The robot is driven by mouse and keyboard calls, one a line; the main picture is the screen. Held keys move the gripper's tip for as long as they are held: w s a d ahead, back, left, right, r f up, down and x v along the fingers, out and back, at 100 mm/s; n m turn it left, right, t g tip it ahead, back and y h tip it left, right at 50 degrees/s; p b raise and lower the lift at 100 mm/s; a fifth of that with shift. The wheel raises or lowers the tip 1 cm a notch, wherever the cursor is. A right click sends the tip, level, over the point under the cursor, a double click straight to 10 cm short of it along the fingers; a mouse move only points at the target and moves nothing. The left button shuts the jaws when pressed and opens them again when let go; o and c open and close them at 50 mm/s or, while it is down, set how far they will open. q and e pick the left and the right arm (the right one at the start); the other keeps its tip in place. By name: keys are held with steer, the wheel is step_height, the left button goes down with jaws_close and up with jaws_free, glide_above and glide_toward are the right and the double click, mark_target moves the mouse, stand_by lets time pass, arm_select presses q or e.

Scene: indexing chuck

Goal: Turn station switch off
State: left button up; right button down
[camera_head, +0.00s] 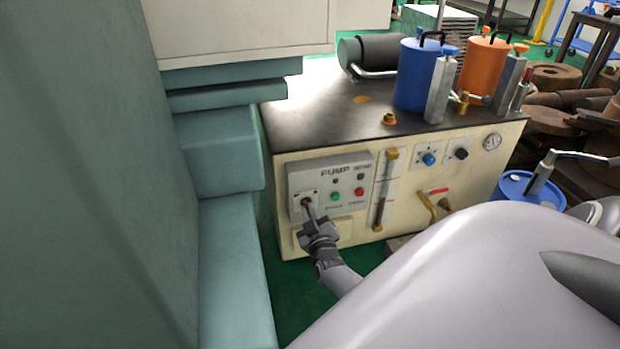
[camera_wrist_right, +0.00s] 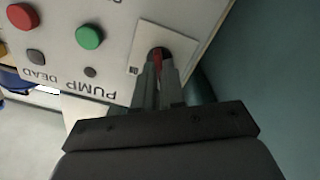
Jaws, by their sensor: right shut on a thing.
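The station switch is a small red lever (camera_head: 306,202) on a white plate at the lower left of the grey pump panel (camera_head: 349,171). My right gripper (camera_head: 310,213) reaches up to it from below, with its fingers at the switch. In the right wrist view the two fingers (camera_wrist_right: 160,75) are closed around the red lever (camera_wrist_right: 157,57), whose lower part they hide. A green button (camera_wrist_right: 89,36) and a red button (camera_wrist_right: 22,16) sit beside the switch on the panel. My left gripper is in neither view.
The panel is on the front of a cream cabinet (camera_head: 463,195) with a dark top. A teal machine (camera_head: 226,270) stands close on the left. Blue (camera_head: 415,75) and orange (camera_head: 482,68) canisters stand on the cabinet. A yellow-and-red handle (camera_head: 428,206) sticks out from the front.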

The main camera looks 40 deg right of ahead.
steer(key=c, duration=1.2)
jaws_free()
arm_select(q)
steer(key=p, duration=0.1)
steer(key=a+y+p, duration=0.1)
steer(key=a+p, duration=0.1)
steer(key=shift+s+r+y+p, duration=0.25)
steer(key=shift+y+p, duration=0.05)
arm_select(e)
steer(key=v, duration=0.7)
steer(key=shift+s, duration=0.15)
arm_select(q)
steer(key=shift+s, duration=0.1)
